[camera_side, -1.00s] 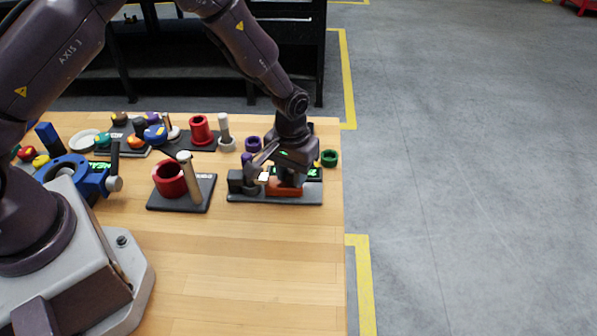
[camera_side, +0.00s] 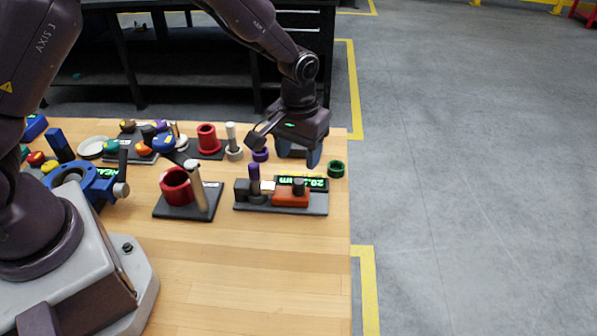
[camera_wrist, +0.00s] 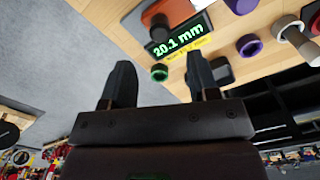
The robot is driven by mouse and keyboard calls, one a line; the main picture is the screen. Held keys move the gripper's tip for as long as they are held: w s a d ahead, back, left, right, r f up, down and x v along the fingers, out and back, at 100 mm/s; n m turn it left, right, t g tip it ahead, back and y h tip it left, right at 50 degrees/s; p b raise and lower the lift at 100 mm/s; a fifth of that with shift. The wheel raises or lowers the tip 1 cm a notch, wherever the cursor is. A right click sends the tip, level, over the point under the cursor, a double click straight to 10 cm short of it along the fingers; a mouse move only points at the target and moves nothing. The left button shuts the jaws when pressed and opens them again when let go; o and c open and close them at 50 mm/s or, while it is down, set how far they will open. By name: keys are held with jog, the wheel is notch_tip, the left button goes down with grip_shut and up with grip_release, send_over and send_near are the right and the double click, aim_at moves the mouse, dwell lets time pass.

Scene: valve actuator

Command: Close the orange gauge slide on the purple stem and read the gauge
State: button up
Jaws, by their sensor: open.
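The orange gauge slide (camera_side: 291,195) sits on the dark gauge base (camera_side: 312,209), at its right side. The purple stem (camera_side: 254,180) stands upright at the base's left, by the dark fixed jaw. A pale block (camera_side: 267,187) lies between stem and slide; whether the slide touches the stem is unclear. The green display (camera_side: 302,183) behind reads about 20 mm, and in the wrist view the display (camera_wrist: 180,34) reads 20.1 mm. My gripper (camera_side: 300,160) is open and empty, above and behind the gauge.
A green ring (camera_side: 336,169) stands right of the gauge near the table edge. A purple ring (camera_side: 260,154) is behind it. A red cup and a tilted post (camera_side: 197,188) on a dark plate stand to the left. The front of the wooden table (camera_side: 260,270) is clear.

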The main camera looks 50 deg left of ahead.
aim_at(298, 181)
jog(key=shift+r, duration=2.4)
jog(key=s+a+r+m+t, duration=0.2)
jog(key=s+a+r, duration=0.1)
jog(key=s+r, duration=0.6)
jog(key=s+a+r+m+t, duration=0.1)
jog(key=s+a+r+t, duration=0.1)
jog(key=s+r, duration=0.7)
jog(key=s+t, duration=0.1)
jog(key=s, duration=0.4)
jog(key=shift+a+m+t, duration=0.3)
jog(key=shift+a+m, duration=0.1)
